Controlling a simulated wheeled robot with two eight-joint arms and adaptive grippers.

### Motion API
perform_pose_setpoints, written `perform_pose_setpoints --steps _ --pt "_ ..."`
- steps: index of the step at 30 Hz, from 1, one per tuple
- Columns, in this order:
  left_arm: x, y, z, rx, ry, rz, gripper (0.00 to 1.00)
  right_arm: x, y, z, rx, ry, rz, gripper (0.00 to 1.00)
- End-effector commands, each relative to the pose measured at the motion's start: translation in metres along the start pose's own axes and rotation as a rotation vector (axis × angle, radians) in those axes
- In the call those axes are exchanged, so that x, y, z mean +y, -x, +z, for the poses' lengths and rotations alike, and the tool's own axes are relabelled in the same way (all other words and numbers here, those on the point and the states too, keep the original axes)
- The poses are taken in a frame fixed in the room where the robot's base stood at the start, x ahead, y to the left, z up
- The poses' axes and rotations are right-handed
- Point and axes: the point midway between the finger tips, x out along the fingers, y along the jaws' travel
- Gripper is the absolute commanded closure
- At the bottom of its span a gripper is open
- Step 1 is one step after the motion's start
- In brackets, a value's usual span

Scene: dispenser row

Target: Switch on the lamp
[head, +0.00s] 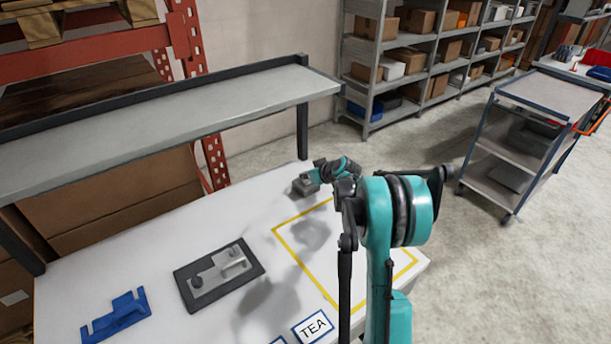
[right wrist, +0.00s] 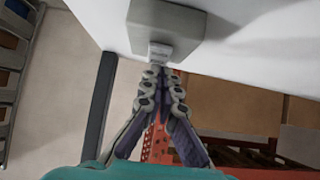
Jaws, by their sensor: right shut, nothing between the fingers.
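A small grey box (head: 303,188) stands near the far edge of the white table. In the right wrist view the grey box (right wrist: 168,22) carries a small pale switch-like piece (right wrist: 160,50) on its face. My right gripper (head: 321,172) is at the box; its fingers are shut and empty. In the right wrist view the closed fingertips (right wrist: 157,69) are right by the pale piece; I cannot tell whether they touch it. The switch position is unclear. No lamp can be made out. My left gripper is not in view.
A dark plate with a grey fixture (head: 222,273) and a blue bracket (head: 116,317) lie on the table's left part. A yellow outline (head: 290,245) and a TEA label (head: 314,327) mark the right part. A raised grey shelf (head: 180,117) runs along the back.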

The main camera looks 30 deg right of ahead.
Motion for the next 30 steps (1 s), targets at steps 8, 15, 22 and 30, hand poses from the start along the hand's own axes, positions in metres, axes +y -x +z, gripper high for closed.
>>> perform_pose_setpoints --steps 8,15,22,30 --pt "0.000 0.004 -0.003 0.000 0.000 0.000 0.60 0.000 -0.005 0.002 -0.064 0.000 -0.002 1.00" --pt "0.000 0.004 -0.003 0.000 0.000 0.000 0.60 0.000 -0.007 0.000 -0.063 0.000 -0.002 1.00" --pt "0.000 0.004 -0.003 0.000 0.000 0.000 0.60 0.000 -0.014 -0.007 -0.063 0.001 -0.002 1.00" --pt "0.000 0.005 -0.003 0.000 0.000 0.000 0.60 0.000 -0.016 -0.009 -0.063 0.001 -0.002 1.00"
